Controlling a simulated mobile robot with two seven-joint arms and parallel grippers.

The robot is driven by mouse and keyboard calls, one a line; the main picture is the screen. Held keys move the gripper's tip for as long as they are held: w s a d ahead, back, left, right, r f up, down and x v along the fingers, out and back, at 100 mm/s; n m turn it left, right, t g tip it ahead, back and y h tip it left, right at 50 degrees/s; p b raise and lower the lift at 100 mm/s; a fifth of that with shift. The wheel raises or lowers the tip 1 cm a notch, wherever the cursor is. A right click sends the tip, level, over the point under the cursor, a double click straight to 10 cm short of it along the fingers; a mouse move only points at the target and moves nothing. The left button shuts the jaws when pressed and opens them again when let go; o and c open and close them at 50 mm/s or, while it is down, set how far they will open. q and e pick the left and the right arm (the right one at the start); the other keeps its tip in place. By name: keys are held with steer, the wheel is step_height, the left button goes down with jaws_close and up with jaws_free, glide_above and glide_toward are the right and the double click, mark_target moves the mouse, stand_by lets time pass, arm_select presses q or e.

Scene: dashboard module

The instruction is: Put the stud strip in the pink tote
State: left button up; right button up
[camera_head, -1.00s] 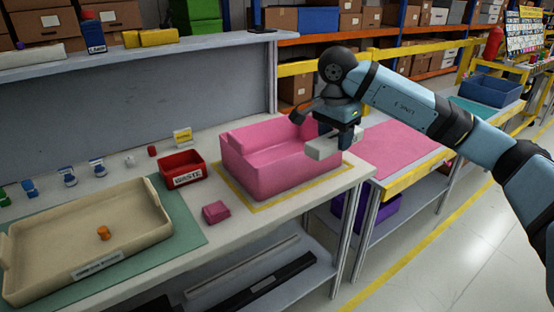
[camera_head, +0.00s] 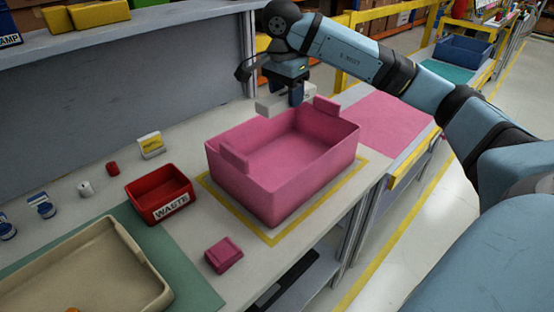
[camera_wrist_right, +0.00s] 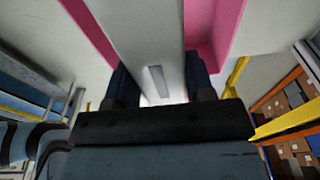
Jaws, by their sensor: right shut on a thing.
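The pink tote (camera_head: 315,178) stands open and upright inside a yellow outline on the bench, and its visible inside looks empty. My right gripper (camera_head: 292,98) is shut on a pale grey block, which I take as the stud strip (camera_head: 268,104). It holds the strip above the tote's far rim. In the right wrist view, the strip (camera_wrist_right: 145,45) runs between the two fingers (camera_wrist_right: 157,88), with pink tote walls (camera_wrist_right: 215,35) on both sides. The height of the strip above the rim is hard to tell. My left gripper is out of view.
A red waste bin (camera_head: 160,198) and a small pink box (camera_head: 223,255) sit left and front of the tote. A beige tray (camera_head: 85,262) lies on a green mat. A grey back panel (camera_head: 120,90) stands behind. A pink mat (camera_head: 385,120) lies right.

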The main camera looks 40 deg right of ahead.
step_height(320, 180, down, 5)
steer(key=b, duration=0.2)
glide_above(286, 167)
steer(key=f, duration=0.4)
steer(key=f+b, duration=0.1)
steer(key=f, duration=0.4)
steer(key=shift+s+a+f, duration=0.1)
steer(key=shift+a, duration=0.1)
step_height(286, 167, down, 4)
steer(key=shift+f+b, duration=0.25)
steer(key=shift+b, duration=0.1)
steer(key=shift+f, duration=0.3)
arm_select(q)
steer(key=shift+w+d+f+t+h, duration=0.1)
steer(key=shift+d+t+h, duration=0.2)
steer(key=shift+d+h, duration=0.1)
arm_select(e)
steer(key=shift+f, duration=0.15)
steer(key=o, duration=1)
steer(key=shift+c, duration=0.2)
